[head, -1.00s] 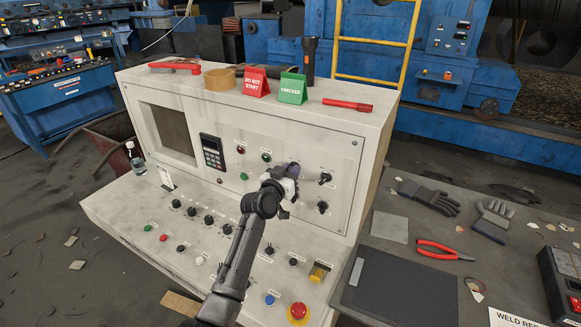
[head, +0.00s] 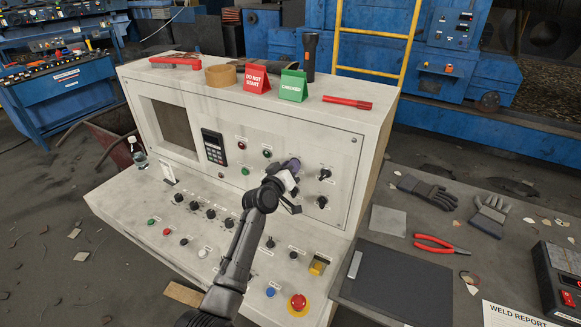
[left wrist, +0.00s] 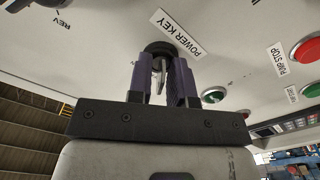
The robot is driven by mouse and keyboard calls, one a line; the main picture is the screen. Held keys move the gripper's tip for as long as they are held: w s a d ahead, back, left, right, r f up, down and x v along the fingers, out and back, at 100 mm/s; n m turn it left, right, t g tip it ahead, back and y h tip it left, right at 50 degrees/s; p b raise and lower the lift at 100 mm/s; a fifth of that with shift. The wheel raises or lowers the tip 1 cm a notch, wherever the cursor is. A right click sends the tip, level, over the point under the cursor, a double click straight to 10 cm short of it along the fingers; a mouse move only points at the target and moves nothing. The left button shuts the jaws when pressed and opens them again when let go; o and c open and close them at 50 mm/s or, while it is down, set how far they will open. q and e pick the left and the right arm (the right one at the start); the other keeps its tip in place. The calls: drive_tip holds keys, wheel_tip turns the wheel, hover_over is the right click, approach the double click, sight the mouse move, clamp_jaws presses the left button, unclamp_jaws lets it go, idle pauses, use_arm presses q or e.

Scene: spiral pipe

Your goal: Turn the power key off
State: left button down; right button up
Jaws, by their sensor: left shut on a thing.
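The power key (left wrist: 158,74), a silver key in a round dark switch, shows in the left wrist view below the POWER KEY label (left wrist: 177,33). My left gripper (left wrist: 164,74) has its two dark purple fingers on either side of the key, shut on it and close to the panel. In the head view the left gripper (head: 292,165) reaches the upright face of the pale control console (head: 330,150). There the gripper hides the key. My right gripper is in neither view.
Black knobs (head: 325,174) sit right of the gripper, and a green button (left wrist: 214,95) is near the fingers. The sloping desk below carries several knobs, a red emergency button (head: 298,302) and a yellow-based switch (head: 318,265). A grey table (head: 390,220) with gloves and pliers stands right.

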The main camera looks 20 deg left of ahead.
use_arm(q)
drive_tip(key=c, duration=1.4)
unclamp_jaws()
drive_tip(key=shift+o, duration=0.4)
drive_tip(key=shift+s, duration=0.1)
drive_tip(key=s+a+p, duration=0.2)
drive_tip(key=s, duration=1.1)
drive_tip(key=shift+s, duration=0.25)
drive_tip(key=shift+a, duration=0.1)
